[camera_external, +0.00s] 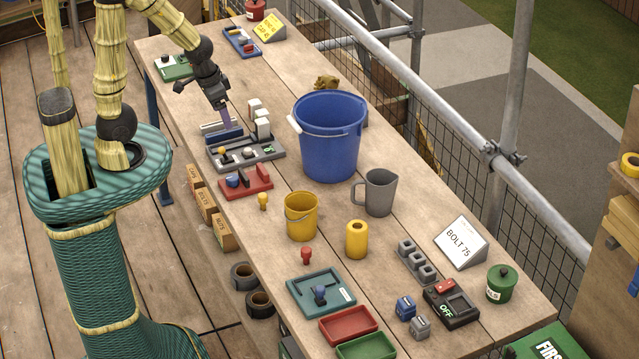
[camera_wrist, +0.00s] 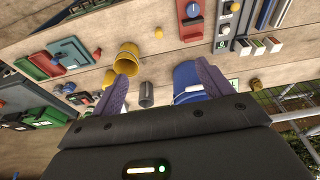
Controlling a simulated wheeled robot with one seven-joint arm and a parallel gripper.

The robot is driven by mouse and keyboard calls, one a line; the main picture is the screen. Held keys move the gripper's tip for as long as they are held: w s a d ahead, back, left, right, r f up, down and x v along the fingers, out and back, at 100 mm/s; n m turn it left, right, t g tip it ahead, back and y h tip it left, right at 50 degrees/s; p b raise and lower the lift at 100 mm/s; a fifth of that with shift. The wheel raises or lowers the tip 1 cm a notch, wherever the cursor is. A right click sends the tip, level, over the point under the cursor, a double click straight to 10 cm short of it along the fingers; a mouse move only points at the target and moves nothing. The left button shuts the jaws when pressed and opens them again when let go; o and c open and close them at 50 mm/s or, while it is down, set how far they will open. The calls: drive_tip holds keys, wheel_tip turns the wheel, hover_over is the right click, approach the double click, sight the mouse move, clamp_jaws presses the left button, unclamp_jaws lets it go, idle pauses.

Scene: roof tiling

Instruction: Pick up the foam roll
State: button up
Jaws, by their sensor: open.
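The foam roll looks to be the upright yellow cylinder (camera_external: 356,239) with a dark hole in its top. It stands on the wooden table, right of the yellow bucket (camera_external: 301,216) and below the grey jug (camera_external: 379,192) in the outside view. In the wrist view a small yellow shape (camera_wrist: 108,79) beside the left finger may be the roll, partly hidden. My gripper (camera_external: 228,128) is over the grey switch panel near the table's left edge, well apart from the roll. In the wrist view its purple fingers (camera_wrist: 163,72) are spread with nothing held between them.
A large blue bucket (camera_external: 329,140) stands between my gripper and the right edge. A red knob (camera_external: 306,256), a green tray (camera_external: 321,292) and grey blocks (camera_external: 417,261) lie around the roll. A sign (camera_external: 461,243) stands farther right. Scaffold rails border the table.

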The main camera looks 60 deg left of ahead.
drive_tip(key=w+v, duration=0.1)
drive_tip(key=v, duration=0.3)
drive_tip(key=w+a+f+m+t+y+b, duration=0.1)
drive_tip(key=w+a+f+m+y+b, duration=0.2)
drive_tip(key=w+f+m+b, duration=0.65)
drive_tip(key=w+d+f+m+t+y, duration=0.1)
drive_tip(key=w+f+m+t, duration=0.15)
drive_tip(key=w, duration=0.35)
drive_tip(key=w+f+m+t+y, duration=0.1)
drive_tip(key=w+f+m+t, duration=0.1)
drive_tip(key=w+f+m, duration=0.3)
drive_tip(key=w+d+r+m+t+b, duration=0.2)
drive_tip(key=w+d+r+m+t, duration=0.1)
drive_tip(key=d+r+m, duration=0.25)
drive_tip(key=w+d+r+m+t+b, duration=0.2)
drive_tip(key=w+d+r+m+t, duration=0.15)
drive_tip(key=d, duration=0.35)
drive_tip(key=s+d+r+m+t+h+b, duration=0.1)
drive_tip(key=s+d+r+m+t+h, duration=0.25)
drive_tip(key=d, duration=0.55)
drive_tip(key=d+r+m+h+b, duration=0.25)
drive_tip(key=d+r+m, duration=0.25)
drive_tip(key=d+m, duration=0.3)
wheel_tip(320, 180, down, 25)
drive_tip(key=d, duration=0.1)
drive_tip(key=shift+s+h+p, duration=0.2)
drive_tip(key=shift+h+p, duration=0.1)
drive_tip(key=shift+p, duration=0.1)
